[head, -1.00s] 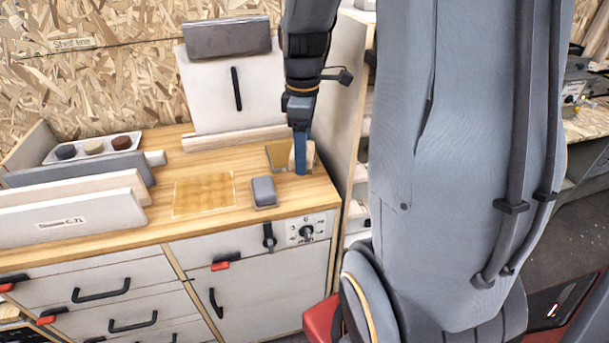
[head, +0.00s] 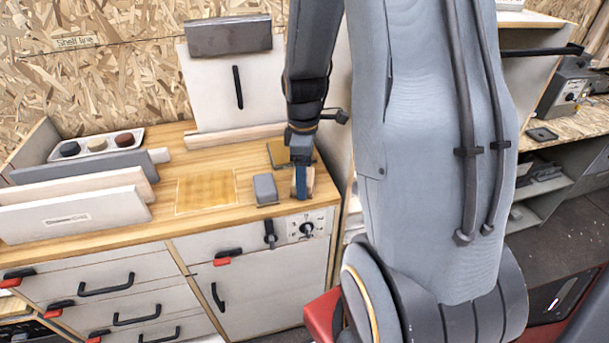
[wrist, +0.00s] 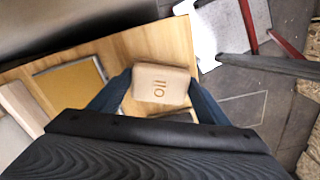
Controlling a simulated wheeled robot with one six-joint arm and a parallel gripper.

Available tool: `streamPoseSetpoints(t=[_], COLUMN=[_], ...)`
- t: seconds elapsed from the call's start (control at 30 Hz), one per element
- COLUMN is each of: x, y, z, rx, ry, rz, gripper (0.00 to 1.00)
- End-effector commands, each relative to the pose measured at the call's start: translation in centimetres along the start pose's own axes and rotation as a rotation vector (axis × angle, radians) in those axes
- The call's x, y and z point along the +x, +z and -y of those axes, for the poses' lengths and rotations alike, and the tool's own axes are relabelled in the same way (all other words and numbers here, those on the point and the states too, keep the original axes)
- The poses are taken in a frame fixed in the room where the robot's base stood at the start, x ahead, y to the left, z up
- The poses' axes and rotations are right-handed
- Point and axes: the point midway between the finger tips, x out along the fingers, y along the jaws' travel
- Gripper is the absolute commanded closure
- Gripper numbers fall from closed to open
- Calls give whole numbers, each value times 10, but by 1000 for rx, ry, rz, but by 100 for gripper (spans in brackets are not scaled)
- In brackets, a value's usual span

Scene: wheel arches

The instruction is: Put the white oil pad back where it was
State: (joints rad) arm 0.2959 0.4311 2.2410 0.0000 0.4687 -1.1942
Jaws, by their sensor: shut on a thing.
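My gripper (head: 302,196) is shut on a pale beige-white pad marked "oil" (wrist: 162,84), which sits between its blue fingers in the wrist view. In the head view only a sliver of the pad (head: 311,181) shows beside the fingers. The gripper is low at the right front of the wooden worktop (head: 222,222), just right of a grey block (head: 265,188). Whether the pad touches the worktop cannot be told. A white tray (head: 134,147) at the back left holds a dark, a cream and a brown round piece.
A tan plate (head: 280,151) lies behind the gripper; it also shows in the wrist view (wrist: 70,82). A light square (head: 207,190) is left of the grey block. Upright boards (head: 75,218) stand at the left. Knobs (head: 306,229) are on the cabinet front.

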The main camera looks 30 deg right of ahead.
Motion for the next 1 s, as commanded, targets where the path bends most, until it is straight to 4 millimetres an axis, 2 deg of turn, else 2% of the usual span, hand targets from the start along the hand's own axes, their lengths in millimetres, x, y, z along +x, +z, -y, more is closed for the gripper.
streamPoseSetpoints(t=[0.13, 0.17, 0.27, 0.67, 0.87, 1.0], x=[3, 3, 3, -3, -25, -50], y=[0, 0, 0, 0, -1, -1], z=[0, 0, 0, 0, -2, -2], rx=[0, 0, 0, 0, 0, 0], ry=[-1, -1, 0, 1, 5, 5], rz=[0, 0, 0, -1, -2, -2], gripper=[48, 29, 12, 12, 12, 12])
